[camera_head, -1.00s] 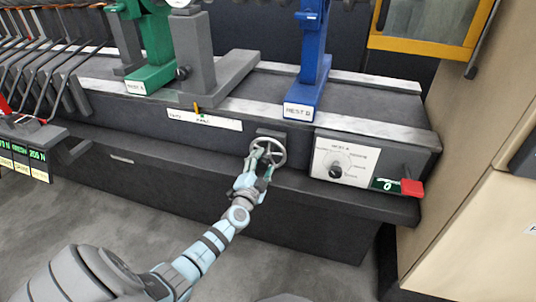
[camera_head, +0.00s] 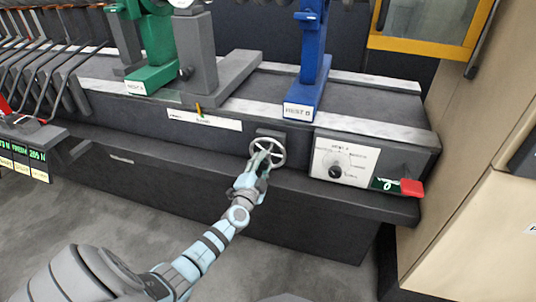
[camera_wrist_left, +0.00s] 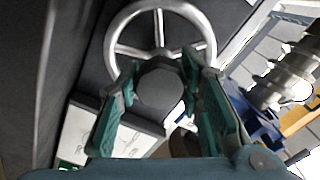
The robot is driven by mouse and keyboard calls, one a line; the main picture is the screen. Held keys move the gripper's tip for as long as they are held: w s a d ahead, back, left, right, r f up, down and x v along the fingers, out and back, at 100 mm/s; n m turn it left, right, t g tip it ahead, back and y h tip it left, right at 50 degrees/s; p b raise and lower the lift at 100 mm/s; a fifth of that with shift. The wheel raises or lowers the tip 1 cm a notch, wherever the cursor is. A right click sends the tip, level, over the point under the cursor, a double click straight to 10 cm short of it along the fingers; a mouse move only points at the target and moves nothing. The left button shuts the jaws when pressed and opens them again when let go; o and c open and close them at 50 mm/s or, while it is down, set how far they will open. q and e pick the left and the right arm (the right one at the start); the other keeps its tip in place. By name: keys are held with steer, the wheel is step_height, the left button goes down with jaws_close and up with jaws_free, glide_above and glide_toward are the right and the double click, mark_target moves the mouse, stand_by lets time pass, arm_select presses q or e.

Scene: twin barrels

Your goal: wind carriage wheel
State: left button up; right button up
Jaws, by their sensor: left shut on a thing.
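The carriage wheel (camera_head: 282,151) is a small silver spoked handwheel on the dark front face of the machine bed (camera_head: 225,140). In the left wrist view its silver rim and spokes (camera_wrist_left: 159,28) show just beyond my fingers. My left gripper (camera_head: 262,161) reaches up to the wheel's near side. In the left wrist view my green fingers (camera_wrist_left: 158,100) are closed around a dark round knob (camera_wrist_left: 160,88) seen end-on, in front of the rim. The fingers hide part of the wheel's lower rim. My right gripper is out of view.
Above are a blue rest labelled REST B (camera_head: 308,90) and a green rest (camera_head: 155,70). A beige cabinet (camera_head: 470,220) stands at right.

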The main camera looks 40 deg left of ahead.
arm_select(q)
steer(key=o, duration=1.1)
steer(key=shift+o, duration=0.2)
steer(key=p+v, duration=0.4)
steer(key=v, duration=0.3)
